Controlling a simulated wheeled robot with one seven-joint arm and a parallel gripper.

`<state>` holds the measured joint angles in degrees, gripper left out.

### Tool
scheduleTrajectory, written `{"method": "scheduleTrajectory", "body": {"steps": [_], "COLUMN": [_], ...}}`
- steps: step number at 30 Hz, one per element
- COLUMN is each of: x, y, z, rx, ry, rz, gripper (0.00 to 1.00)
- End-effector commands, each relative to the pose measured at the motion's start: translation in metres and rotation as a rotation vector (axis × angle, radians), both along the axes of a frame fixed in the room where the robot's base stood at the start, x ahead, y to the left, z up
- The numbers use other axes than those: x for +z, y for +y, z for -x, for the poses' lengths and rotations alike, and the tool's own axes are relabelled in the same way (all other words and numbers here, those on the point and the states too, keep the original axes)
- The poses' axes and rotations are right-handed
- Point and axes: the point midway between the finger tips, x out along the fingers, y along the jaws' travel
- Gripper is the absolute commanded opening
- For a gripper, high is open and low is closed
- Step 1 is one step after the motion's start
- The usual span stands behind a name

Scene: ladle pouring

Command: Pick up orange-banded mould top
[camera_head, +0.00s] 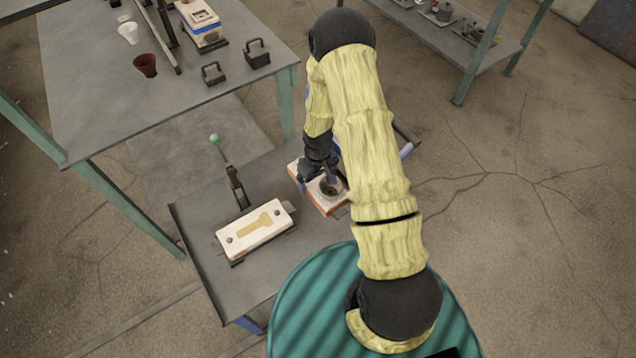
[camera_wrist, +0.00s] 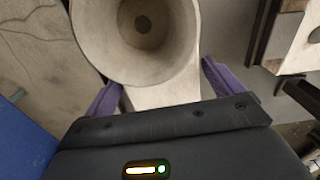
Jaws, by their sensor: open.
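The orange-banded mould top (camera_head: 325,205) is a pale block with an orange band and a round funnel-like opening, on the low grey table in the head view. My gripper (camera_head: 322,178) is over it and hides part of it. In the wrist view the pale mould top (camera_wrist: 110,40), with its round cup and dark central hole, fills the upper middle. The two purple fingers of my gripper (camera_wrist: 162,82) are spread on either side of its narrower body. The fingers are open; I cannot tell whether either touches the block.
A pale mould half (camera_head: 265,236) with a tan wrench-shaped area lies on the low table (camera_head: 190,205). A green-knobbed lever (camera_head: 233,185) rises beside it. The larger table (camera_head: 95,110) holds a blue-banded mould (camera_head: 207,37), cups and dark handled weights (camera_head: 213,74).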

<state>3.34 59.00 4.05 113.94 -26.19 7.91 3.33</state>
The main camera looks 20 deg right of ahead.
Motion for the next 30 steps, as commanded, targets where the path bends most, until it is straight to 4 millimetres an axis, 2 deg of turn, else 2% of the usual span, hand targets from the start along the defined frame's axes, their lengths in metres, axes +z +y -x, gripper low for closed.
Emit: {"method": "scheduleTrajectory", "body": {"steps": [3, 12, 14, 23, 30], "x": [0.0, 0.0, 0.001, 0.003, 0.025], "y": [0.0, 0.0, 0.0, 0.0, 0.0], "z": [0.0, 0.0, -0.001, -0.001, -0.002], "rx": [0.0, 0.0, 0.0, 0.0, 0.0], "ry": [0.0, 0.0, -0.002, -0.002, -0.005], "rz": [0.0, 0.0, -0.001, 0.0, -0.001], "gripper": [0.93, 0.34, 0.24, 0.24, 0.24]}}
